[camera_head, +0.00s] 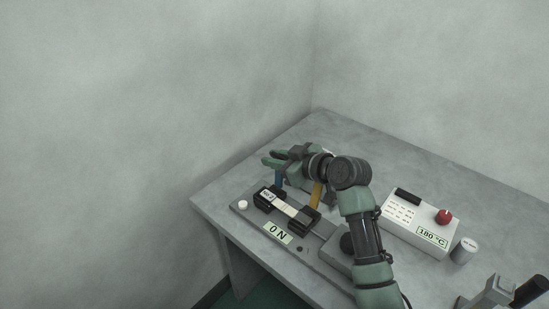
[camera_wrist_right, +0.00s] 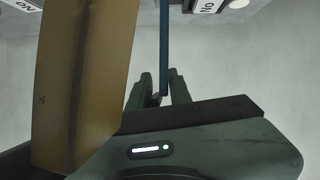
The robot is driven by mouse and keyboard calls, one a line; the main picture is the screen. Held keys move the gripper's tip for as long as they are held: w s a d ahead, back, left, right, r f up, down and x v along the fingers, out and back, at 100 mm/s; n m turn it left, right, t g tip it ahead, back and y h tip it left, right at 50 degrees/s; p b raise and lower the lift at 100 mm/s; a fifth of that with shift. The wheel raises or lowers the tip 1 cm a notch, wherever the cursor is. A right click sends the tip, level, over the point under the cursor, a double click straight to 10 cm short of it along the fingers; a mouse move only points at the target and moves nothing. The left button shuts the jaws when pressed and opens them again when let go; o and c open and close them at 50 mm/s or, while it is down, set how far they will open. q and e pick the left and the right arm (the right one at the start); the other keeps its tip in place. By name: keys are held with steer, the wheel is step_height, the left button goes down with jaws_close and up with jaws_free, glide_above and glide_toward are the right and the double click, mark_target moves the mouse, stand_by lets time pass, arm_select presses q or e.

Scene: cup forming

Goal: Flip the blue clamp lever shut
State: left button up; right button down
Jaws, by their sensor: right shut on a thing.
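The blue clamp lever (camera_head: 279,179) stands upright at the far side of the dark fixture on the grey base plate. My right gripper (camera_head: 272,160) is at the lever's upper end. In the right wrist view the lever (camera_wrist_right: 164,45) runs as a narrow blue bar down between the fingertips of the right gripper (camera_wrist_right: 160,92), which is shut on it. The lever's lower pivot is hard to make out in the head view. My left gripper is not in view.
An amber strip (camera_head: 316,194) stands close beside my right gripper and looms large in the wrist view (camera_wrist_right: 85,75). A white control box (camera_head: 405,228) with a red knob (camera_head: 444,216) stands right.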

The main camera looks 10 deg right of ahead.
steer(key=shift+d, duration=0.15)
steer(key=shift+s+a+r+n+t+h, duration=0.1)
steer(key=shift+s+a+n+t+h, duration=0.4)
steer(key=shift+a+n+h, duration=0.3)
steer(key=shift+s+a+n+t+p, duration=0.35)
steer(key=shift+a+n+p, duration=0.2)
steer(key=shift+n, duration=0.35)
steer(key=shift+s+a+f+n+t+h, duration=0.3)
steer(key=shift+s+a+f+n+t, duration=0.15)
steer(key=shift+n, duration=0.25)
steer(key=c, duration=1.3)
jaws_free()
